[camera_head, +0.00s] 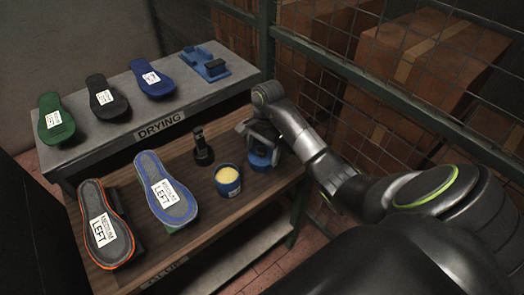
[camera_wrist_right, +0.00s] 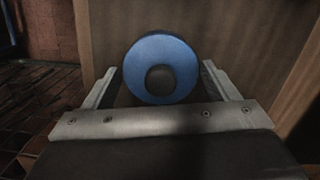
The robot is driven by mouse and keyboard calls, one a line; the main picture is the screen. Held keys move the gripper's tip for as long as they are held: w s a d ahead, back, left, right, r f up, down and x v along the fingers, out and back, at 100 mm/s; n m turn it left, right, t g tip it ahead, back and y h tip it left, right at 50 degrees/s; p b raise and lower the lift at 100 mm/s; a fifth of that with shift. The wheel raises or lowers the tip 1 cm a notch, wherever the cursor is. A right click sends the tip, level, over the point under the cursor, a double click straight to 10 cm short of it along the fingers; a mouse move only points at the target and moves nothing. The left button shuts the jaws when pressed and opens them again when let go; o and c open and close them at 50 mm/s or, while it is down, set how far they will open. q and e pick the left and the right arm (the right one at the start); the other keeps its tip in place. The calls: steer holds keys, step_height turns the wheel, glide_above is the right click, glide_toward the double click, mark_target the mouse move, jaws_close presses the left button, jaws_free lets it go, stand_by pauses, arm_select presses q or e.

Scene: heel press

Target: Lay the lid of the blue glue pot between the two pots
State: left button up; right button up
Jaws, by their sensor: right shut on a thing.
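An open round pot (camera_head: 228,180) with a dark blue side and pale yellow glue stands on the brown bench. To its right and a little behind, a blue round thing (camera_head: 262,158) shows under my right gripper (camera_head: 258,140), which hides its upper part. In the right wrist view, a blue round lid (camera_wrist_right: 142,82) with a dark knob sits between the two fingers of my right gripper (camera_wrist_right: 159,80), which is shut on it. I cannot tell whether the lid touches a pot below it. My left gripper is not in view.
A black upright tool (camera_head: 203,148) stands behind the open pot. Two soles, orange-edged (camera_head: 105,225) and blue-edged (camera_head: 166,192), lie on the left of the bench. The grey drying shelf (camera_head: 190,100) behind holds three soles and a blue fixture (camera_head: 205,65). A mesh fence stands at the right.

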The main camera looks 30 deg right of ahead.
mark_target(262, 150)
steer(key=shift+f, duration=0.1)
steer(key=o, duration=0.7)
steer(key=shift+r, duration=0.2)
step_height(262, 150, up, 3)
steer(key=shift+d+r+p, duration=0.15)
steer(key=shift+p, duration=0.15)
step_height(262, 150, up, 9)
steer(key=d+p, duration=0.1)
steer(key=p, duration=0.7)
steer(key=shift+w+f, duration=0.15)
steer(key=shift+f, duration=0.05)
